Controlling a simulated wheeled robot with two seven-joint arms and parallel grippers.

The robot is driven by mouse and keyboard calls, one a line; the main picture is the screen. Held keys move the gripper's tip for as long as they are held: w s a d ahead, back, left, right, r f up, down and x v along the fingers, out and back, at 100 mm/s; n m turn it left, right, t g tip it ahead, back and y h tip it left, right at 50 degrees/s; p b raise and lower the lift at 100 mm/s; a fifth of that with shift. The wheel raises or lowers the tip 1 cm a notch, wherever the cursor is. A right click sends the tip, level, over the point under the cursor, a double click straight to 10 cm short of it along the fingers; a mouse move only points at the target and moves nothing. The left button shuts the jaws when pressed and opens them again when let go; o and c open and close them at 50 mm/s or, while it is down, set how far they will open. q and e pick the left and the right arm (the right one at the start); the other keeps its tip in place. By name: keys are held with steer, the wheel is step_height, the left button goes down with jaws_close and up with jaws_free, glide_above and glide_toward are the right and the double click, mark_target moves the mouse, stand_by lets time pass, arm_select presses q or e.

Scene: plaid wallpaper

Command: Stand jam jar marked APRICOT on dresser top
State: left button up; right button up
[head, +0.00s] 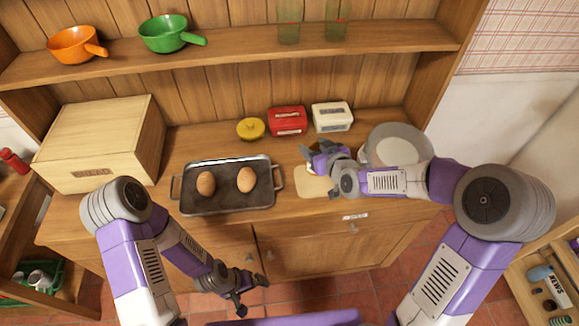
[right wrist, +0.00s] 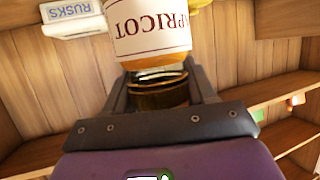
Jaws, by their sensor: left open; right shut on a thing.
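The jam jar marked APRICOT (right wrist: 152,32) shows in the right wrist view, its label upside down in that picture. My right gripper (right wrist: 158,92) is shut on its dark-lidded end. In the head view my right gripper (head: 314,158) is over the back-right part of the dresser top (head: 222,143), and the hand mostly hides the jar. I cannot tell whether the jar touches the top. My left gripper (head: 252,292) is open and empty in front of the dresser, below its top.
A tray (head: 228,208) with two eggs lies mid-top, a wooden box (head: 100,140) at left. A yellow-lidded thing (head: 250,129), a red box (head: 287,121) and a white box (head: 332,117) stand at the back. A pale board (head: 315,187) and a plate (head: 395,136) are near my right gripper.

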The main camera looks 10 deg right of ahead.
step_height(320, 180, down, 9)
steer(key=shift+f+b, duration=0.1)
steer(key=shift+b, duration=0.6)
steer(key=shift+s, duration=0.1)
steer(key=o, duration=1.2)
steer(key=shift+o, duration=0.2)
